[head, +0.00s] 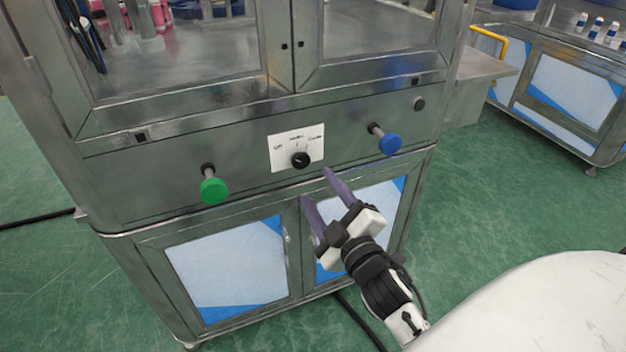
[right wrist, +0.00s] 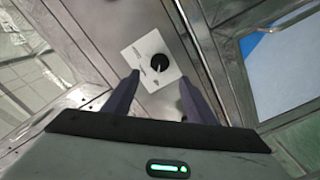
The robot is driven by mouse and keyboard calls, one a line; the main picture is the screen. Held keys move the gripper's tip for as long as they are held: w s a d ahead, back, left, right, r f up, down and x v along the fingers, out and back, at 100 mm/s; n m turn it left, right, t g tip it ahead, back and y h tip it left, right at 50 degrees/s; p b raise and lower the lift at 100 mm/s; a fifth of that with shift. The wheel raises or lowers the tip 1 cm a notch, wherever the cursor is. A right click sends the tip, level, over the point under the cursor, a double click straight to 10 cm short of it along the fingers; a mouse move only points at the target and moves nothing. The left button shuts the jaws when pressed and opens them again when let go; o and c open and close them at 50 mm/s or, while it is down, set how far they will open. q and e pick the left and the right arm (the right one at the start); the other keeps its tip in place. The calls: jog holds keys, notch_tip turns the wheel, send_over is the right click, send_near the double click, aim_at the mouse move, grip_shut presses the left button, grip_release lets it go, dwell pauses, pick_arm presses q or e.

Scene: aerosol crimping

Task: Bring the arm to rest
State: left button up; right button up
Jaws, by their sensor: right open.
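My right gripper (head: 316,186) is in front of the steel machine's front panel, its purple fingers apart and empty. It is just below and to the right of a black rotary knob (head: 300,160) on a white label plate (head: 283,155). In the right wrist view the knob (right wrist: 159,62) shows ahead of and between the open fingers (right wrist: 155,88), apart from them as far as I can tell. The knob's pointer setting is too small to read surely. My left gripper is not in view.
The machine's panel (head: 240,150) carries a green button (head: 214,190) on the left and a blue button (head: 389,143) on the right. Cabinet doors (head: 228,268) are below. Another steel cabinet (head: 560,85) stands at the right. Green floor (head: 480,200) lies clear between.

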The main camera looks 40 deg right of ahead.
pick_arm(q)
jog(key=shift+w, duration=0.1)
pick_arm(e)
jog(key=shift+s+a, duration=0.1)
jog(key=shift+s, duration=0.2)
pick_arm(q)
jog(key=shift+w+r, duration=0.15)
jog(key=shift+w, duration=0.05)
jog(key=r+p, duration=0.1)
jog(key=p, duration=0.2)
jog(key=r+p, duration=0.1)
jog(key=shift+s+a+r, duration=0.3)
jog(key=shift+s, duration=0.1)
pick_arm(e)
jog(key=s+a+f+m+g+y, duration=0.2)
jog(key=s+a+f+g+y, duration=0.1)
jog(key=s+a+f, duration=0.5)
jog(key=s+a+f+m+g+y, duration=0.3)
jog(key=s+a+f, duration=0.6)
jog(key=f, duration=0.3)
jog(key=g+y, duration=0.1)
jog(key=g, duration=0.1)
jog(key=shift+s+f+g, duration=0.25)
jog(key=shift+f+g, duration=0.15)
